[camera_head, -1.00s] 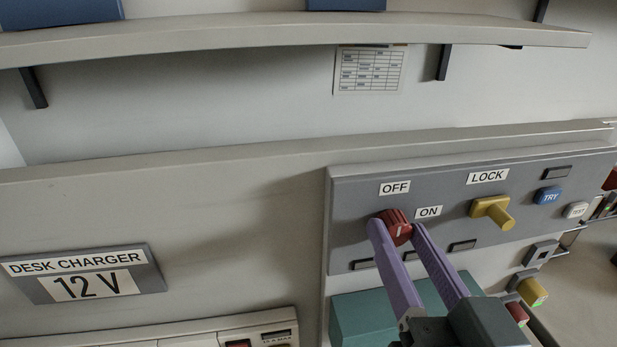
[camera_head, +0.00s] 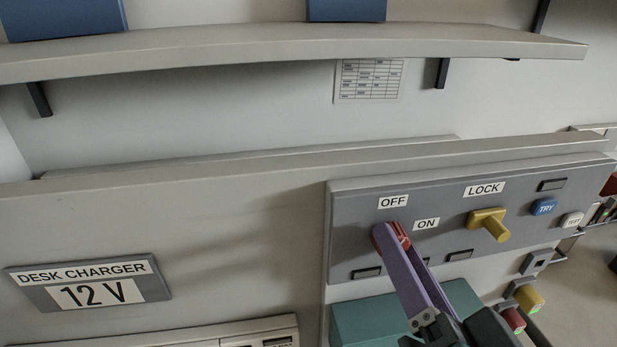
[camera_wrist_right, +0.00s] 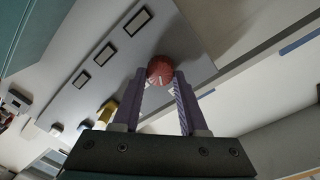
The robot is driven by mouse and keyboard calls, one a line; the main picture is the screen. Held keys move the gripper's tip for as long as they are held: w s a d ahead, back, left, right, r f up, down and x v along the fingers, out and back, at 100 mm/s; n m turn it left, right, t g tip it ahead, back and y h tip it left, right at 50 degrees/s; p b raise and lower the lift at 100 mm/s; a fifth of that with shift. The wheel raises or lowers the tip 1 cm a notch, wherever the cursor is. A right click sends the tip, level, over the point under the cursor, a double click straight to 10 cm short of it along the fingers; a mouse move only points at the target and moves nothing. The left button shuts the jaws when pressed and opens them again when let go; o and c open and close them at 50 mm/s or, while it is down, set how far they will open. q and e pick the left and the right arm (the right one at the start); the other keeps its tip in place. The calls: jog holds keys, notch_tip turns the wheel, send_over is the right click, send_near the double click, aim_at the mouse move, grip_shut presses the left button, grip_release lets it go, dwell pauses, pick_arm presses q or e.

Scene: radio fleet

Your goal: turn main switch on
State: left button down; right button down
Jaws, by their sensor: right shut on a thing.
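The red main switch knob (camera_head: 402,236) sits on the grey panel (camera_head: 350,220) between the OFF label (camera_head: 393,201) and the ON label (camera_head: 426,224). My right gripper (camera_head: 391,240) is shut on the knob, with its purple fingers on either side of it and partly hiding it in the head view. In the right wrist view the round red knob (camera_wrist_right: 160,70) lies between the two fingertips (camera_wrist_right: 161,77). The exact pointing of the knob is hard to tell. My left gripper is not in view.
A yellow LOCK lever (camera_head: 490,225), a blue TRY button (camera_head: 543,207) and a white TEST button (camera_head: 571,219) are right of the knob. A teal box (camera_head: 365,322) is below the panel. A shelf (camera_head: 250,45) runs above.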

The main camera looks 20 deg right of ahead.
jog(key=shift+d+f+m+y+b, duration=0.15)
jog(key=shift+m+b, duration=0.1)
jog(key=shift+m, duration=2.6)
jog(key=shift+a+m+y+b, duration=0.15)
jog(key=shift+m+b, duration=0.1)
jog(key=shift+m, duration=2.6)
jog(key=shift+d, duration=0.1)
jog(key=shift+c, duration=2.2)
grip_release()
